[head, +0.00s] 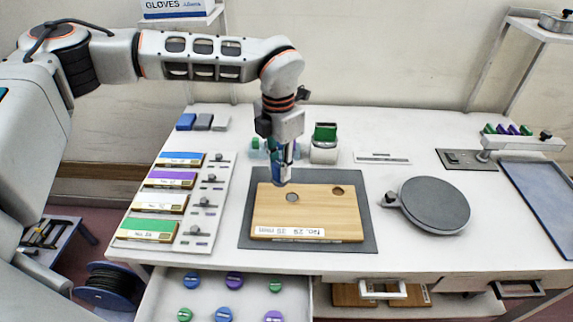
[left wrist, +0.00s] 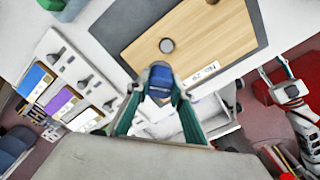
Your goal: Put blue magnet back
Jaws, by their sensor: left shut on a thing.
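My left gripper (head: 281,181) points down over the back left part of a wooden board (head: 325,212). It is shut on a blue magnet (left wrist: 160,79), which sits between its green fingers in the left wrist view. In the head view the fingers mostly hide it, and I cannot tell whether it touches the board. The board has a grey round spot and a dark hole. An open drawer (head: 252,304) at the front holds blue, purple and green round magnets.
The board lies on a dark mat (head: 366,238). A round grey plate (head: 436,204) is at right. Small green and clear containers stand behind the gripper. A blue tray (head: 549,203) lies far right.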

